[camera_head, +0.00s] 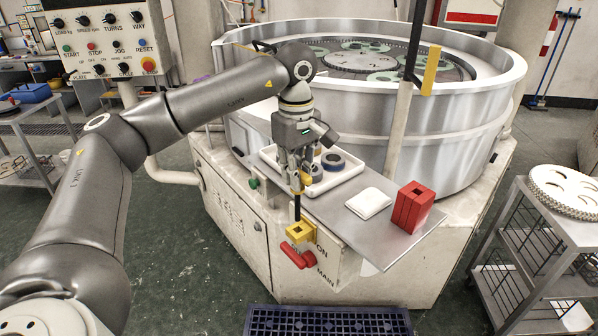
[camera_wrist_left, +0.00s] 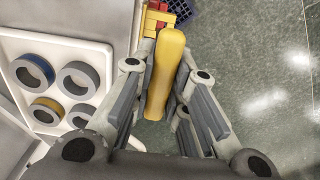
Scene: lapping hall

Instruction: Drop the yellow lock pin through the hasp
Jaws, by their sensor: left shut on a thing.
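The yellow lock pin has a yellow handle and a dark shaft (camera_head: 297,208). My left gripper (camera_head: 302,182) is shut on its handle and holds it with the shaft pointing down, nearly upright. In the left wrist view the yellow handle (camera_wrist_left: 164,75) lies between the two fingers. The yellow hasp (camera_head: 300,231) is on the cabinet front, just above a red switch handle (camera_head: 296,256). The shaft's lower end is at the top of the hasp; I cannot tell whether it is inside. The hasp (camera_wrist_left: 157,20) is partly hidden behind the handle in the wrist view. My right gripper is not in view.
A white tray (camera_head: 343,178) with several rings stands beside the gripper on a metal shelf (camera_head: 405,238). A white pad (camera_head: 369,203) and a red block (camera_head: 412,207) lie to its right. The round lapping machine (camera_head: 460,113) rises behind. A blue grate (camera_head: 325,322) is on the floor.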

